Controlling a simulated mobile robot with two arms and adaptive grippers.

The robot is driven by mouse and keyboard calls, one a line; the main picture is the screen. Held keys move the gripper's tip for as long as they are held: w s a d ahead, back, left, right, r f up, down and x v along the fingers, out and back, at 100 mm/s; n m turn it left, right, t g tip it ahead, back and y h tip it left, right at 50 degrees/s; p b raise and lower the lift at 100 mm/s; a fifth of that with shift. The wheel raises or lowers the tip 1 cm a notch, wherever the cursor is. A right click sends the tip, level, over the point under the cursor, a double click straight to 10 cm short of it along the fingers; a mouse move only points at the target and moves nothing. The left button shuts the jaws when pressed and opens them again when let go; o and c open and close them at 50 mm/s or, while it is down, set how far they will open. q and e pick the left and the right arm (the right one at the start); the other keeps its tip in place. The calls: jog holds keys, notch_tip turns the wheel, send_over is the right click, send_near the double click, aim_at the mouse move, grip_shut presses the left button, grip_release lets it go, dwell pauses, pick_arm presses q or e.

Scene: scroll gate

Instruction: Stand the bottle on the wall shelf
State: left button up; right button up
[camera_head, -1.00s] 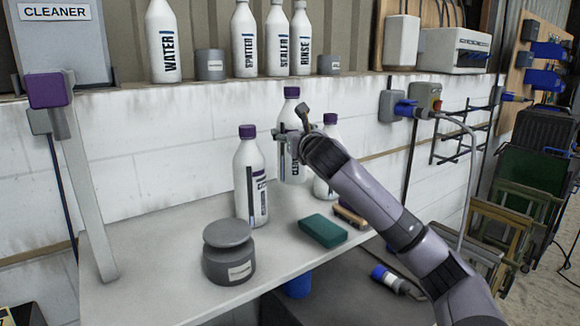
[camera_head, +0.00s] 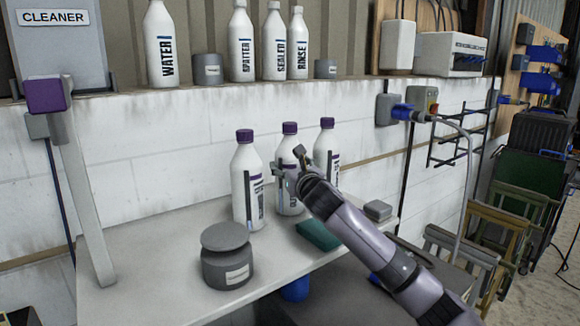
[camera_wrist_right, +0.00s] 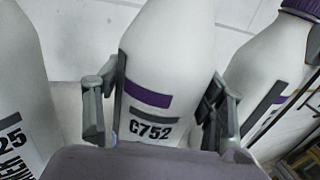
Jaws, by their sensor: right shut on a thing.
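A white bottle (camera_head: 289,198) with a purple cap is held upright by my right gripper (camera_head: 288,175), which is closed around its middle. In the right wrist view the bottle (camera_wrist_right: 165,55) sits between both fingers and its label reads C752. Its base is at about the level of the pale wall shelf (camera_head: 150,265); whether it touches cannot be told. A similar bottle (camera_head: 247,180) stands on the shelf to its left, and another (camera_head: 327,145) to its right, partly hidden by my arm. My left gripper is not in view.
A grey lidded jar (camera_head: 227,265) stands at the shelf's front. A green block (camera_head: 318,236) and a small grey box (camera_head: 378,210) lie right of it, partly by my arm. A grey post (camera_head: 95,215) rises at the left. The shelf's left part is clear.

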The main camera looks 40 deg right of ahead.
jog(key=o, duration=1.4)
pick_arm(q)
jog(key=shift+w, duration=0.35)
pick_arm(e)
jog(key=shift+o, duration=0.2)
jog(key=shift+r, duration=0.1)
jog(key=shift+s+a, duration=0.1)
jog(key=shift+s, duration=0.15)
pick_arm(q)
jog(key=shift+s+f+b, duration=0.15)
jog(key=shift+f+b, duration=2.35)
pick_arm(e)
jog(key=v, duration=1.1)
jog(key=shift+s, duration=0.25)
jog(key=shift+a, duration=0.15)
